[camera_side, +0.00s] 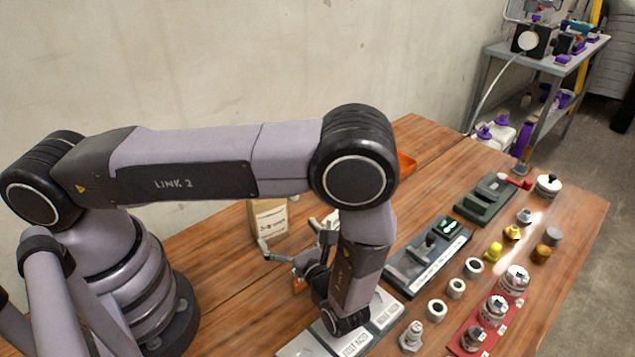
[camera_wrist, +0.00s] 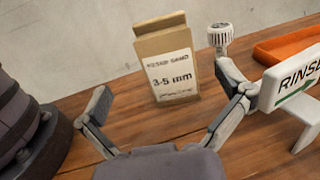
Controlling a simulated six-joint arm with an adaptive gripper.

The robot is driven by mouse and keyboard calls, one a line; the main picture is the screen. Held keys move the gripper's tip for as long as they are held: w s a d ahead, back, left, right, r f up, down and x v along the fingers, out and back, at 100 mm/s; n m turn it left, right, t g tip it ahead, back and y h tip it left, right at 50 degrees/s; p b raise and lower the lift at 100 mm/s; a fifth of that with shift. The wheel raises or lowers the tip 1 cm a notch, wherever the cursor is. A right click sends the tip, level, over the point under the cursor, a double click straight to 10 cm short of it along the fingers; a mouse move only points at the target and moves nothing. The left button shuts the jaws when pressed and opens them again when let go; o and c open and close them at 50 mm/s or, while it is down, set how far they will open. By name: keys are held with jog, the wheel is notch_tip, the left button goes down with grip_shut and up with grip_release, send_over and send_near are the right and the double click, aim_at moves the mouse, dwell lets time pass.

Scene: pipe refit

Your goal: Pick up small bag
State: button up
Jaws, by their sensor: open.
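The small bag (camera_wrist: 165,62) is a tan paper bag with a white label reading "3-5 mm". It stands upright on the wooden table, ahead of my gripper in the wrist view. In the side view the bag (camera_side: 267,219) stands near the wall side of the table, behind my gripper. My gripper (camera_wrist: 168,92) is open and empty, with one finger toward each side of the bag in the wrist view. In the side view my gripper (camera_side: 295,238) is low over the table. I cannot tell the exact gap to the bag.
A white "RINSE" sign (camera_wrist: 298,82) stands close to the right finger. A white ribbed-top object (camera_wrist: 220,38) is right of the bag, and an orange tray (camera_wrist: 285,44) lies behind. Several fittings and a dark fixture (camera_side: 430,255) occupy the table's right part.

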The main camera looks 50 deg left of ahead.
aim_at(271, 206)
jog(key=a, duration=0.3)
jog(key=w+a, duration=0.1)
jog(key=a, duration=0.3)
jog(key=w+a, duration=0.1)
jog(key=a, duration=0.2)
jog(key=shift+w+a+f, duration=0.15)
jog(key=shift+w+a, duration=0.05)
jog(key=shift+w, duration=0.05)
jog(key=c, duration=0.9)
jog(key=shift+c, duration=0.7)
